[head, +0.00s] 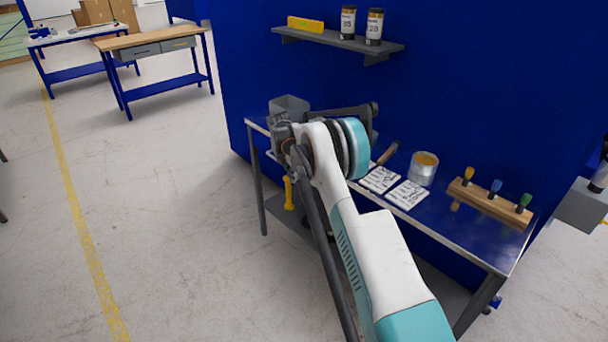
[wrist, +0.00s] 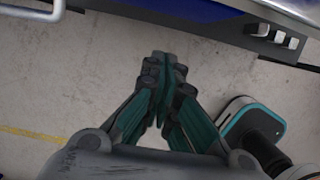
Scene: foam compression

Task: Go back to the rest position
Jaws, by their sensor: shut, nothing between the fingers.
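My gripper (wrist: 163,75) is shut and empty in the wrist view, its fingertips together over bare concrete floor. In the head view my white and teal arm reaches up from the bottom right to the left part of the blue-topped workbench (head: 462,222). The gripper's fingers cannot be made out in that view, being hidden behind or beyond the arm's end.
On the bench stand a grey bin (head: 289,106), an open can (head: 423,169), white cards (head: 407,194) and a wooden rack (head: 490,202) with coloured-handled tools. A shelf (head: 340,40) holds two jars above. The floor (head: 160,220) to the left is clear.

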